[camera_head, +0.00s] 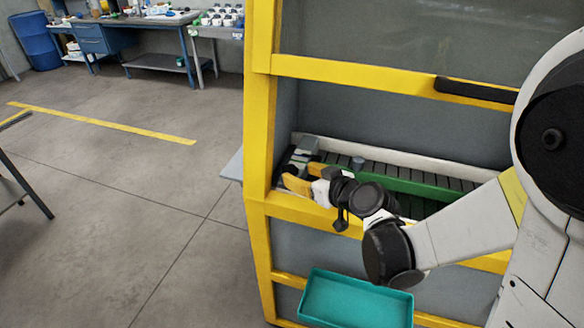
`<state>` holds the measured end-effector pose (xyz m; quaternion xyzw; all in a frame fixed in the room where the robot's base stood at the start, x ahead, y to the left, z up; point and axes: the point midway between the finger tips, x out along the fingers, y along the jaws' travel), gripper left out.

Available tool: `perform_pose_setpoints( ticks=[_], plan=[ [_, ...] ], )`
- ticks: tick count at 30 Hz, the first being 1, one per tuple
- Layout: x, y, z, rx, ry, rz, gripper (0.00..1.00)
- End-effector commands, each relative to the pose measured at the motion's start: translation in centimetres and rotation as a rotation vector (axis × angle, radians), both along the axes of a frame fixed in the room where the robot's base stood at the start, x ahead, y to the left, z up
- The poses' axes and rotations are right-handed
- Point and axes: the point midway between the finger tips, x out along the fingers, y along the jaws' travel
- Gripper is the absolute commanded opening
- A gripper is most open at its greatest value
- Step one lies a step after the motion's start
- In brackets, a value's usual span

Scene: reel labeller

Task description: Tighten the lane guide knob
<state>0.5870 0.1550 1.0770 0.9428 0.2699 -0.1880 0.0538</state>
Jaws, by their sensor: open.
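The lane guide is a long green rail (408,187) along the slatted conveyor inside the yellow-framed machine. A small grey round post (358,163), which looks like the knob, stands by the rail's left part. My gripper (298,160) has yellow fingers with grey ends and is open at the conveyor's left end. It is left of the grey post and apart from it in the picture. No object shows clearly between the fingers. My wrist and arm cover part of the rail and conveyor.
The yellow frame (258,130) borders the opening on the left, with a yellow bar (390,82) above. A teal tray (318,310) sits below my arm. Workbenches (130,22) and a blue barrel (35,42) stand far back left. The floor on the left is mostly clear.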

Motion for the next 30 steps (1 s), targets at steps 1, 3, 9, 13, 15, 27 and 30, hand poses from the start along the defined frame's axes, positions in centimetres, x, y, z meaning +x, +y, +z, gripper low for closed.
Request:
perform_pose_setpoints(
  ticks=[1, 3, 9, 13, 15, 27, 30],
  plan=[
    [0.8, 0.6, -0.7, -0.001, -0.001, 0.002, 0.49],
    [1.9, 1.2, -1.2, 0.000, 0.000, 0.001, 0.49],
    [4.1, 2.6, -2.1, 0.000, -0.001, 0.000, 0.49],
    [4.7, 2.9, -2.3, -0.001, 0.000, -0.002, 0.49],
    [4.8, 2.9, -2.4, -0.001, 0.000, -0.002, 0.49],
    [4.8, 2.9, -2.3, -0.001, 0.000, -0.002, 0.08],
    [4.8, 3.0, -2.4, -0.001, 0.000, -0.007, 0.08]
  ],
)
